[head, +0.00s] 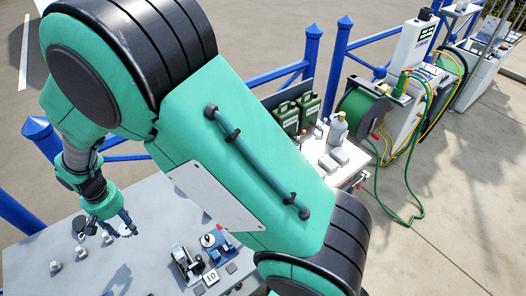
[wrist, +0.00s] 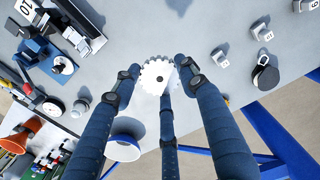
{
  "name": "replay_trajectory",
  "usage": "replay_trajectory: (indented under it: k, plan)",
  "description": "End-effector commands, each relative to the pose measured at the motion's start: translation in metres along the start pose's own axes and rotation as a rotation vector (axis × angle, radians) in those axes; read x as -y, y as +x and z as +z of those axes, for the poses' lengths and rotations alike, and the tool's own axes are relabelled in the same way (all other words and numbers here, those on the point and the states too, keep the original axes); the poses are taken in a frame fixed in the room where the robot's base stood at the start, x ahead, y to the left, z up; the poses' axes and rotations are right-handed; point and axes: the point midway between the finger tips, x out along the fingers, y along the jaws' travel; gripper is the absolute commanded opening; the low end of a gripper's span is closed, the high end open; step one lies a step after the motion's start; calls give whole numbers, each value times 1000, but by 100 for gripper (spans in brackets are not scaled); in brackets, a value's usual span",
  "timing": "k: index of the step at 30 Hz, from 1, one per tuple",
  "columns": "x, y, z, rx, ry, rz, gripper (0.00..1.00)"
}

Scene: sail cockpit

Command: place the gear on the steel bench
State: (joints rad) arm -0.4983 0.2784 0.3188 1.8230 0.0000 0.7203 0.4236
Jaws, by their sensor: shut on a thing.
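My gripper (head: 122,222) is low over the grey steel bench (head: 95,275) at the lower left of the head view. In the wrist view its dark blue fingers (wrist: 158,70) are shut on a white toothed gear (wrist: 157,77), seen nearly face-on with a small hole in it. In the head view the gear is mostly hidden at the fingertips. The bench top (wrist: 235,100) spreads behind the gear in the wrist view. The gear appears to be held above it; I cannot tell the exact gap.
Small metal blocks (head: 55,266) stand left of the gripper. A vise (head: 184,261), a blue tool (head: 222,243) and a card marked 10 (head: 211,277) stand to the right. Blue railing (head: 38,140) runs behind the bench. Bare bench top lies between these groups.

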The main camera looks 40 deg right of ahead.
Motion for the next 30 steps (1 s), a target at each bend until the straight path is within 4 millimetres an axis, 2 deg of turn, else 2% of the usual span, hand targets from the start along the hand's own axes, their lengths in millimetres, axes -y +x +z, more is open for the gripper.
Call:
replay_trajectory:
  k: [3, 11, 21, 30]
  plan:
    - [0, -23, -1, -3, 0, -1, 11]
    - [-47, -19, -30, 0, 116, 0, 11]
    - [-144, -19, -75, 0, 333, 0, 11]
    - [-239, -19, -102, -1, 531, -1, 11]
